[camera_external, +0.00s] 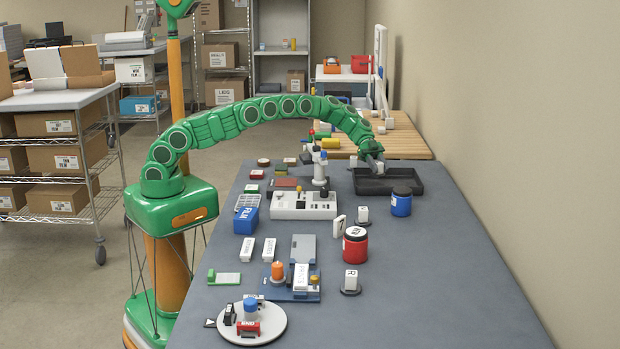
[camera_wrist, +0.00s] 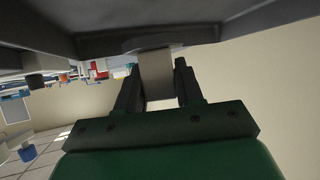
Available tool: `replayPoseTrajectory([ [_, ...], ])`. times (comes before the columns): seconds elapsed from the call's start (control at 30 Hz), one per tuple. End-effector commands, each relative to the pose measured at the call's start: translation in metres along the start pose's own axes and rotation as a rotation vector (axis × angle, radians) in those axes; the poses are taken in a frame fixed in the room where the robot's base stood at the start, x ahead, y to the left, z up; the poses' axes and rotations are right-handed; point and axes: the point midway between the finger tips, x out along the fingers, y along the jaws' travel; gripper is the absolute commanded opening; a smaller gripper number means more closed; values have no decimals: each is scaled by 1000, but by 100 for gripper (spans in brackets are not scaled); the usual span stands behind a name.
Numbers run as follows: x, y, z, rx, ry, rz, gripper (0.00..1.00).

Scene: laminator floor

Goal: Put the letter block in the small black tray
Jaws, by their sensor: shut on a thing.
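The black tray (camera_external: 420,187) is a shallow open box at the far part of the grey table. My gripper (camera_external: 374,163) points down at the tray's back left part. In the wrist view my gripper (camera_wrist: 157,68) is shut on a pale grey block (camera_wrist: 157,80), held between both dark fingers. No letter shows on its visible face. The block's far end meets the dark tray (camera_wrist: 240,25) in that view; I cannot tell whether it touches the floor or rim.
A blue jar (camera_external: 401,204) stands just in front of the tray, and a red jar (camera_external: 355,247) nearer. Other white lettered blocks stand on the table, one marked R (camera_external: 351,279). A white device (camera_external: 303,206) is left of the tray. The table's right side is clear.

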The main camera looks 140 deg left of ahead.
Motion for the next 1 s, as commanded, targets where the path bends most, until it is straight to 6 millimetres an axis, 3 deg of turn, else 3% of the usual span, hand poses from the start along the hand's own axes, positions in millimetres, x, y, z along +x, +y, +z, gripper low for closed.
replayPoseTrajectory([
  [0.3, 5, -5, 3, 3, 1, 1, 0],
  [0.57, 19, -4, 29, -1, 3, 4, 0],
  [0.97, 21, -4, 32, 1, 2, 2, 0],
  [1.0, 20, -4, 32, 1, 1, 2, 42],
])
